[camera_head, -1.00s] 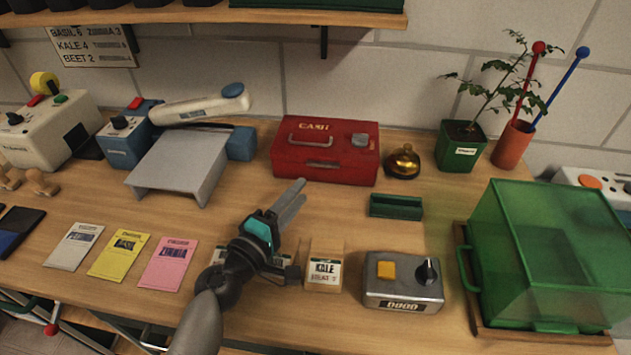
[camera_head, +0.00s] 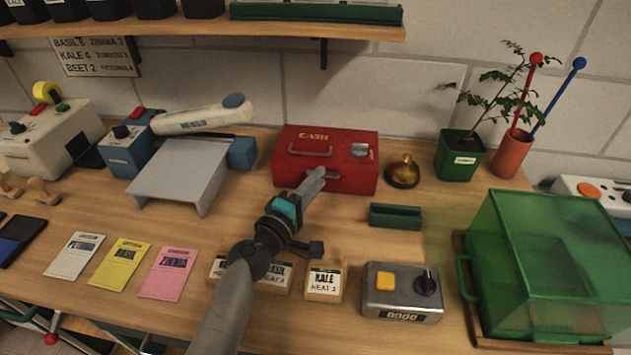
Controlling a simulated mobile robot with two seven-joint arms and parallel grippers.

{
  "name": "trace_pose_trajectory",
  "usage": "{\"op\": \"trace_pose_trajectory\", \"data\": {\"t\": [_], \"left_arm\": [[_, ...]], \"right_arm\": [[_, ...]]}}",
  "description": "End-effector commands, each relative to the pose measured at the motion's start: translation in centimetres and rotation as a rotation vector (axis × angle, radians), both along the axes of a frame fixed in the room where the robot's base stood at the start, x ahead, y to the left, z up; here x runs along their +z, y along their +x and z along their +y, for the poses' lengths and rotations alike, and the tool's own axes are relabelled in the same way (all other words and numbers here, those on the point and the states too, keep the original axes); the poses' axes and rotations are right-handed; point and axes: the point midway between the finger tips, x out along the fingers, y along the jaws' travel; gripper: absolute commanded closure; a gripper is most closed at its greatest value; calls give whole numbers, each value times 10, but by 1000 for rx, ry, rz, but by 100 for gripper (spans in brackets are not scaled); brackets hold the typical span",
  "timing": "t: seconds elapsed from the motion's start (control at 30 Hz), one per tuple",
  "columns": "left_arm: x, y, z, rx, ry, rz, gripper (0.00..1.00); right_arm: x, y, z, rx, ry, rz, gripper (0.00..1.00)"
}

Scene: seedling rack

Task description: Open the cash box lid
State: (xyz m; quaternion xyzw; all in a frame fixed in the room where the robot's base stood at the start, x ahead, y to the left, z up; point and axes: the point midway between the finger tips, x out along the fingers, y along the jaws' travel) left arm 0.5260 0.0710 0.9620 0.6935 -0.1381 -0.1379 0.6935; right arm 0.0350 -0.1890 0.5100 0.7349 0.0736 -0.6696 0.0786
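The red cash box (camera_head: 345,147) stands at the back middle of the bench with its lid down. A handle lies on its lid at the left, "CASH" is lettered on it, and a grey latch sits at the right. My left gripper (camera_head: 316,178) reaches in from below, its fingertips in front of the box's front face, overlapping the front catch. The fingers look close together; I cannot tell whether they are closed or touching the box. My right gripper is not in view.
A brass bell (camera_head: 403,171) stands right of the box, and a green tray (camera_head: 395,216) lies in front of it. A grey stand (camera_head: 178,172) is at the left. Seed packets, a grey counter device (camera_head: 402,292) and a green clear-sided bin (camera_head: 540,265) line the front.

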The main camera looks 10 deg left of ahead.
Motion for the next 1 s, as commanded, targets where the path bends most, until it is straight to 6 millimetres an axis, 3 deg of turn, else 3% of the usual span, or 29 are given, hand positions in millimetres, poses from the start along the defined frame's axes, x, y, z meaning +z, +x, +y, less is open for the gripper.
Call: {"op": "trace_pose_trajectory", "data": {"t": [0.23, 1.0], "left_arm": [[0, 0, 0, 0, 0, 0, 100], [0, 0, 1, 0, 0, 0, 100]], "right_arm": [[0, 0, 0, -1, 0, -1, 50], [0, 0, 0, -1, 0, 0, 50]]}}
